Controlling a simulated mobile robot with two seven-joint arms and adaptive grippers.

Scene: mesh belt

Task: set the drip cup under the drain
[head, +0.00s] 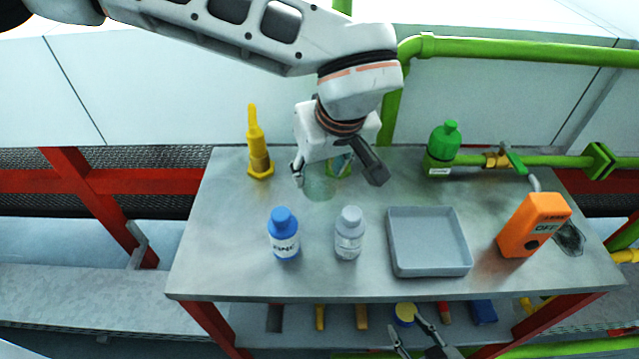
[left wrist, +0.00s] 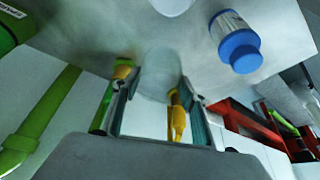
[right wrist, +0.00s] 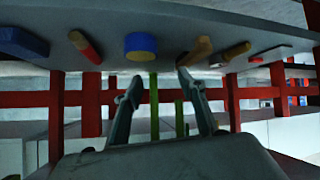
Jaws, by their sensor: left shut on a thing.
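A clear, see-through cup (head: 319,187) is between the fingers of my left gripper (head: 337,172), at the back middle of the table. My left gripper is shut on it. In the left wrist view the cup (left wrist: 160,78) shows faintly between the two fingertips; I cannot tell whether its base touches the table. A pipe with a brass and green valve (head: 497,160) ends in a grey downturned spout (head: 534,182) at the back right. A dark wet patch (head: 570,238) lies near it. My right gripper (head: 418,335) is open and empty, low by the under-shelf.
An orange meter (head: 533,225) stands in front of the spout. A grey tray (head: 428,262), grey bottle (head: 348,233) and blue-capped bottle (head: 284,234) line the front. A yellow bottle (head: 258,150) and green bottle (head: 443,150) stand behind. The under-shelf holds several tools.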

